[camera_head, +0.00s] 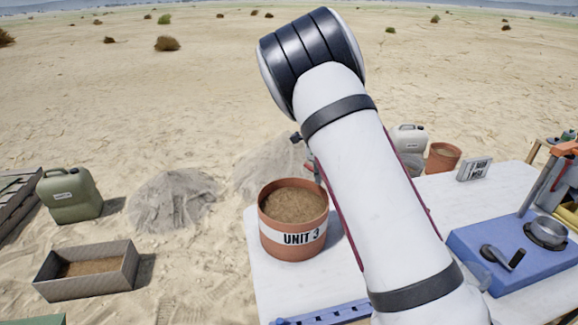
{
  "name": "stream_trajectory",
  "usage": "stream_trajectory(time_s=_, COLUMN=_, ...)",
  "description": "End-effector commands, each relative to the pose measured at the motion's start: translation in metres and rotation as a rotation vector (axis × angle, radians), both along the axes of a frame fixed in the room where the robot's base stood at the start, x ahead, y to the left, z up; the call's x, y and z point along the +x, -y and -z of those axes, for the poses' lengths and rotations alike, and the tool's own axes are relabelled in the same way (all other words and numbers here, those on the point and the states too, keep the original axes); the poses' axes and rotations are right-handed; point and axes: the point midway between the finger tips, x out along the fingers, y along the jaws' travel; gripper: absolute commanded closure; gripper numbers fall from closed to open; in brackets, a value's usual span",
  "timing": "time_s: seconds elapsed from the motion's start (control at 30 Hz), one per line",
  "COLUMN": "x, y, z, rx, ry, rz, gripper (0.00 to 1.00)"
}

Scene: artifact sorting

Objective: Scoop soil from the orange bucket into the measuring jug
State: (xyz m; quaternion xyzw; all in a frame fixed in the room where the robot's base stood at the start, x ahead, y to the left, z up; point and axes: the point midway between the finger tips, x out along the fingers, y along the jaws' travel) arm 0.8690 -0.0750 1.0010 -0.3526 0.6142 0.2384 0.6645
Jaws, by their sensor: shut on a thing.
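The orange bucket (287,254), labelled "UNIT 3", stands upright on the white table and is filled nearly to the rim with brown soil (294,204). My white arm rises from the bottom right and bends at a dark-banded joint near the top, just right of the bucket. I cannot make out a scoop. I cannot clearly identify the measuring jug; a faint clear shape shows beside my arm, at the blue mat's left edge.
On the white table (453,205), a blue mat (491,239) holds a round metal item (546,231) and a dark-handled tool (502,257). A blue rack (326,316) lies at the front. Another orange bucket (442,158) and a pale can (408,138) stand behind.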

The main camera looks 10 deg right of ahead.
Motion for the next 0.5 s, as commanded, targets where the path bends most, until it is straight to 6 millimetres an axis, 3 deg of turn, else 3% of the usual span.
stream_trajectory(time_s=0.03, x=-0.018, y=0.021, z=-0.004, rx=0.002, ry=-0.001, rz=0.008, gripper=1.00)
stream_trajectory(time_s=0.2, x=-0.068, y=0.080, z=-0.002, rx=0.001, ry=-0.001, rz=0.007, gripper=1.00)
stream_trajectory(time_s=0.5, x=-0.174, y=0.163, z=-0.003, rx=0.000, ry=0.000, rz=0.018, gripper=1.00)
